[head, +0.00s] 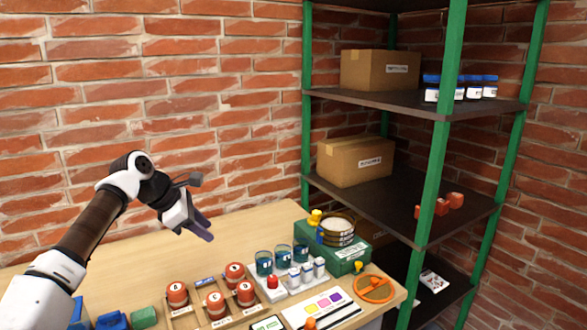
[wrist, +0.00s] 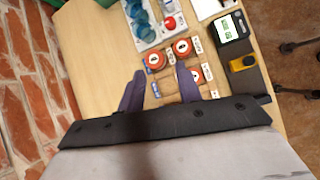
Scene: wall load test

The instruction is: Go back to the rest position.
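My gripper (head: 200,228) is above the back of the wooden table (head: 245,228), near the brick wall. It points down and to the right in the head view. In the wrist view its two purple fingers (wrist: 158,88) stand apart with a gap between them, and nothing is held.
Beakers (head: 264,262) on a white rack, a green case (head: 345,255) and an orange ring (head: 373,288) fill the table's right side. Blue blocks (head: 112,321) and a green block (head: 143,317) lie at the front. A green-post shelf (head: 440,170) with boxes stands at the right.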

